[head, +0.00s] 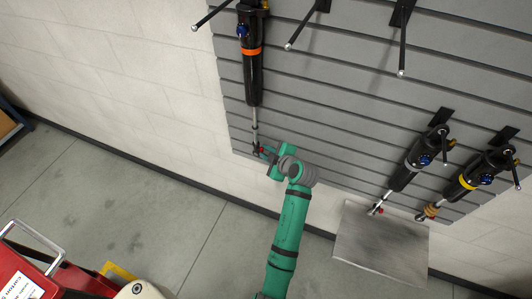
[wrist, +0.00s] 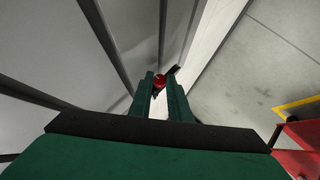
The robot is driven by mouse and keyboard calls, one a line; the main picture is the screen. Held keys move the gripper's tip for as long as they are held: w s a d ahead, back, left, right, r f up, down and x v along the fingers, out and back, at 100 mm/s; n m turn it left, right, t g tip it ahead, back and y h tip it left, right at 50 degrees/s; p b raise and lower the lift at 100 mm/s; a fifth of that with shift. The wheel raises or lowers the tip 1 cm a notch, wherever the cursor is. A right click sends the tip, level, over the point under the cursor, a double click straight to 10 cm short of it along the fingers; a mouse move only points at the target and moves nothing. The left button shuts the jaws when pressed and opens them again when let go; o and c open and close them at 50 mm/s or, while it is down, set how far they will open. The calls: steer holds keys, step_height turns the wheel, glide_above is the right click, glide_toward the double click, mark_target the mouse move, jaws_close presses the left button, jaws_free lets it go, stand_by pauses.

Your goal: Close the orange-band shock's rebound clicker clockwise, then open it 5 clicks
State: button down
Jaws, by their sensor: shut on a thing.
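The orange-band shock (head: 250,52) hangs upright on the grey slatted wall in the head view, with a black body, orange band and thin silver shaft. Its red rebound clicker (head: 262,150) is at the shaft's lower end. My gripper (head: 268,153) is at that lower end. In the wrist view, the red clicker (wrist: 159,80) sits between the fingertips of my gripper (wrist: 160,82), which are shut on it. The fingers hide part of the clicker, and its click position cannot be read.
Two other shocks hang at the right, one black (head: 425,150) and one with a yellow band (head: 480,172). A metal plate (head: 382,248) is below them. Empty pegs (head: 402,45) stick out from the panel. A red cart (head: 65,285) stands at lower left. The floor between is clear.

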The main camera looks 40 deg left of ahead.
steer(key=shift+g, duration=0.4)
steer(key=c, duration=1.6)
jaws_free()
steer(key=shift+c, duration=0.2)
steer(key=shift+s+f+n+t+y, duration=0.15)
steer(key=shift+f+n+t+y, duration=0.1)
steer(key=shift+n+t+y, duration=0.6)
steer(key=shift+s+f+n+t+y, duration=0.15)
steer(key=shift+f+n+t+y, duration=0.2)
steer(key=shift+n+t, duration=0.9)
steer(key=shift+s+f+n+t+y, duration=0.2)
steer(key=shift+n+t+y, duration=0.5)
steer(key=shift+t, duration=0.7)
steer(key=shift+w+f+n+t+y, duration=0.15)
steer(key=shift+n+t+y, duration=0.1)
steer(key=shift+n+y, duration=0.3)
steer(key=shift+w+f+n+t+y, duration=0.1)
steer(key=shift+n+t+y, duration=0.15)
steer(key=shift+n+y, duration=0.3)
